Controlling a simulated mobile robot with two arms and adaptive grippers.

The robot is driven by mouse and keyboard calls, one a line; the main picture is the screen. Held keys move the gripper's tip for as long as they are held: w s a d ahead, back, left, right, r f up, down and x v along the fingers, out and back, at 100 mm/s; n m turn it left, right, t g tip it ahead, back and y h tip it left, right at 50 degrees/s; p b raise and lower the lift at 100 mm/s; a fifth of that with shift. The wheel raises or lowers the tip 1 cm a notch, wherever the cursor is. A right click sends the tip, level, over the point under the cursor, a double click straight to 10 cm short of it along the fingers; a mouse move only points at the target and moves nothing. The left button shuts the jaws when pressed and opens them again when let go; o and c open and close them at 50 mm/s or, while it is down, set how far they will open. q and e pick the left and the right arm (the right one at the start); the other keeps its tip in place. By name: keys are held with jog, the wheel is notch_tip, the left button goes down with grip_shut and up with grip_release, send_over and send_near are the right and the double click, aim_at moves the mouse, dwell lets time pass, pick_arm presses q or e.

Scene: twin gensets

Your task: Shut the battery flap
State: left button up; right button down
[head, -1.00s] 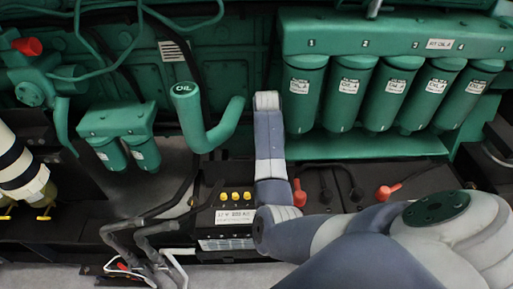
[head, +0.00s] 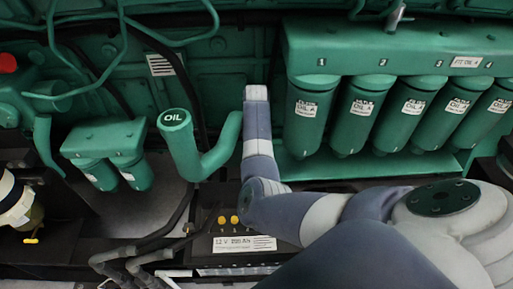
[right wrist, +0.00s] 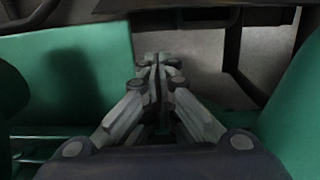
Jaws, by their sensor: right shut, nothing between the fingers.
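The black battery (head: 215,247) is low in the head view, partly cut off by the lower edge. It has yellow caps (head: 235,220) and a white 12 V label (head: 245,243). My right arm covers its right side, and I cannot make out a flap for sure. My right gripper (right wrist: 157,68) shows in the right wrist view, shut and empty, with green surfaces on both sides. In the head view the right gripper is hidden behind my forearm, which rises beside the green oil filler pipe. My left gripper is not in view.
Green oil filters (head: 367,110) hang in a row to the right of my forearm. The oil filler pipe (head: 184,145) is close on its left. Two smaller green filters (head: 105,155) hang further left. Dark hoses (head: 140,257) run left of the battery.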

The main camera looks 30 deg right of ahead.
notch_tip(320, 180, down, 6)
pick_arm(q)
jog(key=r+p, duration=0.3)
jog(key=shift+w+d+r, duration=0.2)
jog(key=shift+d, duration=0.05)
pick_arm(e)
jog(key=s, duration=0.1)
jog(key=s+a+r, duration=0.1)
jog(key=s+r, duration=0.1)
jog(key=shift+a, duration=0.4)
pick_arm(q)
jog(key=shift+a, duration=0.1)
pick_arm(e)
jog(key=shift+f, duration=0.1)
